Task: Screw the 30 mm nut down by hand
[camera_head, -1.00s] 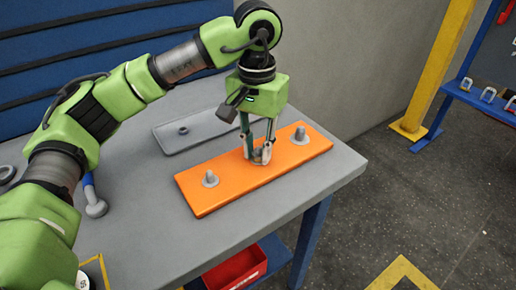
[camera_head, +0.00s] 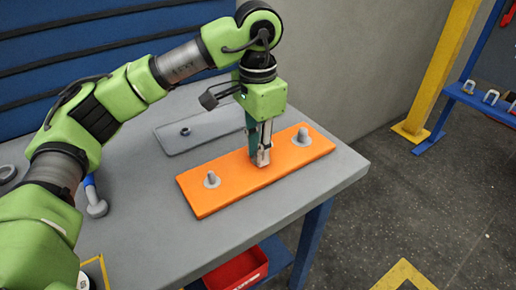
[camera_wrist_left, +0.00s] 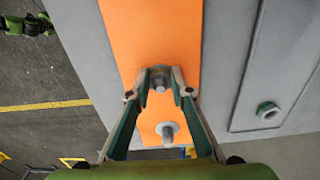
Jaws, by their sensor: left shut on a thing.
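The orange plate (camera_head: 215,203) lies flat on the table and carries upright threaded studs. My left gripper (camera_head: 263,160) points straight down at the middle of the plate. In the left wrist view its fingers (camera_wrist_left: 160,86) are shut on the grey nut (camera_wrist_left: 160,70), with a stud end showing at its centre. How far the nut sits down the stud cannot be told. Other studs stand at the left (camera_head: 212,178) and right (camera_head: 303,136) of the plate.
A shallow grey tray (camera_head: 214,129) with a nut (camera_head: 185,131) lies behind the plate. A red bin (camera_head: 236,270) is below the front edge. The tabletop in front of the plate is clear.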

